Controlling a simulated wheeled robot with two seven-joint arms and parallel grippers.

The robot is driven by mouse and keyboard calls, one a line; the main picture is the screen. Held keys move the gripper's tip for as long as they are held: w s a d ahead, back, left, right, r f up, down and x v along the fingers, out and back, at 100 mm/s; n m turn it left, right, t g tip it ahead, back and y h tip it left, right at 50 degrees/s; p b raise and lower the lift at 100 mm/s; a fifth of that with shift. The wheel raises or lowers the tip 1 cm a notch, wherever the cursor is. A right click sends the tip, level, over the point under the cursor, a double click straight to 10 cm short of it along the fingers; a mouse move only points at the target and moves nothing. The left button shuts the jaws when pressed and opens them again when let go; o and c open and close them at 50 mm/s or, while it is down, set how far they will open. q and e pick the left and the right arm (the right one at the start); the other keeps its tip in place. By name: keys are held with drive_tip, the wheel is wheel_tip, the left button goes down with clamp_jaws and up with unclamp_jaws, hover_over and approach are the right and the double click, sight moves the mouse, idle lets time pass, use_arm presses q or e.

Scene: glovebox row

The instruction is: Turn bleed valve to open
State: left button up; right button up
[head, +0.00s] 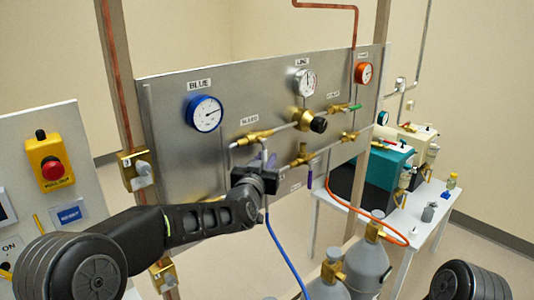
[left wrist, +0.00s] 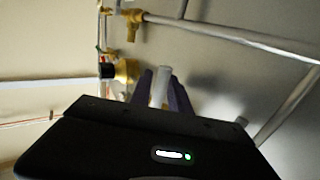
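The bleed valve (head: 252,138) is a brass fitting under the "BLEED" label on the steel panel. Its pale grey handle (head: 264,149) points down from the fitting. My left gripper (head: 264,163) is at this handle, in front of the panel. In the left wrist view the pale handle (left wrist: 161,84) stands between the two purple fingers (left wrist: 162,95) of my left gripper, which fit close along both its sides. The gripper body hides the lower part of the handle. My right gripper is out of view.
The panel (head: 175,130) carries a blue gauge (head: 205,113), a line gauge (head: 305,82), an orange gauge (head: 364,72) and brass valves. Gas cylinders (head: 367,262) and a blue hose (head: 284,258) are below. An emergency stop (head: 52,168) is at left, a white table (head: 432,205) at right.

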use_arm(q)
drive_tip(key=shift+w+d, duration=0.2)
drive_tip(key=shift+w, duration=0.55)
clamp_jaws()
idle(0.9)
